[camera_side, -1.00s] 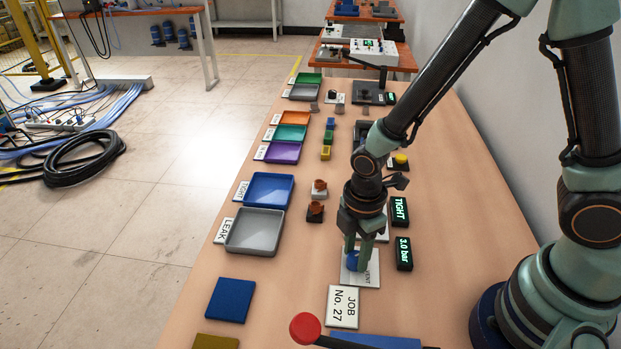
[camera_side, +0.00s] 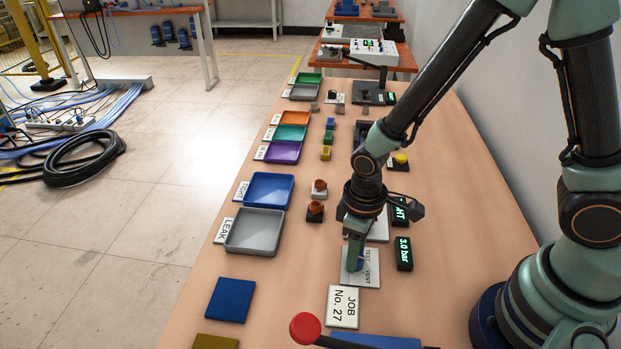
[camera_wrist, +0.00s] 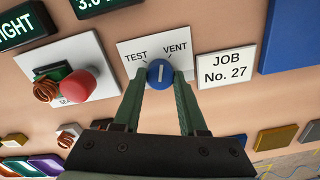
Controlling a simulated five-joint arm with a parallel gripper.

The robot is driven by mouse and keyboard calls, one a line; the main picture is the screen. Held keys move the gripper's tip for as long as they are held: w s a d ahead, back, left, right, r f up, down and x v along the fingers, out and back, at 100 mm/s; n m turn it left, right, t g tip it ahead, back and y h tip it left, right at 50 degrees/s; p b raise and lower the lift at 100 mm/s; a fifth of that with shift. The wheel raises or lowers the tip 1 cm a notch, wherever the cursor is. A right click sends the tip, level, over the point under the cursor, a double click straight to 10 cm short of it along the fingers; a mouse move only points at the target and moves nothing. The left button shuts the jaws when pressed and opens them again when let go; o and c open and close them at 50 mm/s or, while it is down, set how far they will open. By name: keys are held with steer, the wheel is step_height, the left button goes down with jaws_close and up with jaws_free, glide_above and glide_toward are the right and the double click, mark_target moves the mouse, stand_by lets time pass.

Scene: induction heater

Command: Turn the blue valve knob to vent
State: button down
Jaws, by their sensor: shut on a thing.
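The blue valve knob (camera_wrist: 159,73) sits on a white plate (camera_wrist: 130,50) marked TEST on the left and VENT on the right in the wrist view. Its white pointer line stands about upright, between the two words. My gripper (camera_wrist: 160,88) is shut on the knob, one finger on each side. In the side view my gripper (camera_side: 354,262) reaches down over the plate (camera_side: 373,276), and the knob is mostly hidden behind the fingers.
A JOB No. 27 card (camera_side: 342,307) lies near the plate. A 3.0 bar display (camera_side: 404,253) stands to its right. A red push button (camera_wrist: 77,84) on another plate is close by. Grey (camera_side: 254,249) and blue (camera_side: 269,205) trays lie to the left.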

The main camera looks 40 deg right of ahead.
steer(key=m, duration=0.5)
steer(key=shift+m, duration=0.3)
stand_by(0.4)
steer(key=shift+c, duration=2.3)
jaws_free()
steer(key=shift+r, duration=0.1)
step_height(320, 180, up, 12)
